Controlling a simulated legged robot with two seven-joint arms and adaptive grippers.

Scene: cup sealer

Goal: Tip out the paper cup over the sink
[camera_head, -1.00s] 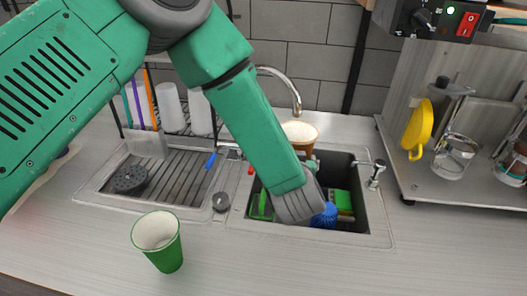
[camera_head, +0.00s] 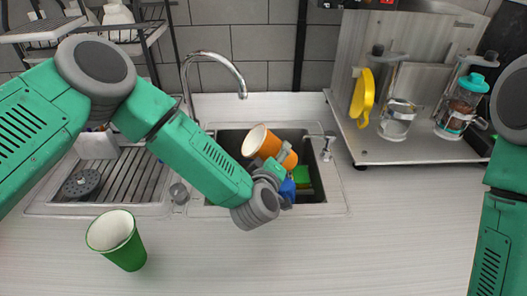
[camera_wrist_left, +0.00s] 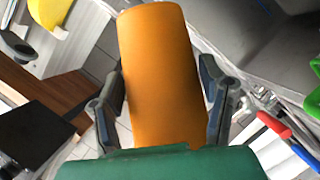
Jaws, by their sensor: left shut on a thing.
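The orange paper cup (camera_head: 275,147) is held over the sink (camera_head: 318,185), tilted well over, with its pale mouth toward the upper left in the head view. My left gripper (camera_head: 279,172) is shut around the cup's side. In the left wrist view the cup (camera_wrist_left: 160,70) sits between the two dark fingers of the gripper (camera_wrist_left: 163,98). The inside of the cup shows only in part, and I cannot tell whether anything is in it. My right arm shows at the right edge, but its gripper is out of view.
A green cup (camera_head: 122,245) stands on the counter at front left. The faucet (camera_head: 215,58) arches behind the sink. A ribbed drainboard (camera_head: 125,178) lies left of it. Blue and green items (camera_head: 301,175) lie in the sink. A metal shelf with jars (camera_head: 397,118) stands right.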

